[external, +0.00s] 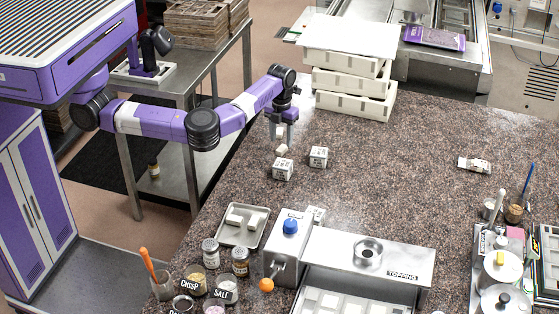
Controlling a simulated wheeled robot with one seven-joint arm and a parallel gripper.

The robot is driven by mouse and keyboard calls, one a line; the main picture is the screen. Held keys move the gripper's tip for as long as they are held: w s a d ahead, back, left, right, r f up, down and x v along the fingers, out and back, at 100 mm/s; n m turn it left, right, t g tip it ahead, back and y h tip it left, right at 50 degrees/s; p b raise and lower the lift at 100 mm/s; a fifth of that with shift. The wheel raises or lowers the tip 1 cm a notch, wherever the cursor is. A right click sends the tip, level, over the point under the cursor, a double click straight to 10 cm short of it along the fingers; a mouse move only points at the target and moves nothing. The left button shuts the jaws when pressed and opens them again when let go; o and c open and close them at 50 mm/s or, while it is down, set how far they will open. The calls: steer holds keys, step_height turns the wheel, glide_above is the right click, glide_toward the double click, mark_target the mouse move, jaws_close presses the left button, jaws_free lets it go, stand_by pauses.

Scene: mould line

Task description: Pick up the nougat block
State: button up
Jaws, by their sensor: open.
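My gripper (282,136) points down over the brown speckled counter near its left edge, fingers apart. A small cream block (281,149), which could be the nougat block, shows just under the fingertips. A pale patch also shows between the fingers, and I cannot tell if it is a separate piece. Two white cubes with dark print stand close by: one (283,169) just in front of the cream block, the other (319,157) to its right. I cannot read their print.
Stacked white trays (350,88) stand behind and right of my gripper. A small tray (261,236) with pale blocks, jars (211,253) and a steel topping machine (367,265) stand at the front. A crumpled white packet (474,164) lies at right. The counter's middle is clear.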

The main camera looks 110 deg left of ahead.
mark_target(282, 148)
step_height(282, 148, down, 4)
steer(key=shift+a+r, duration=0.1)
steer(key=shift+a, duration=0.05)
steer(key=shift+c, duration=0.5)
jaws_close()
steer(key=shift+r, duration=0.1)
step_height(282, 148, up, 20)
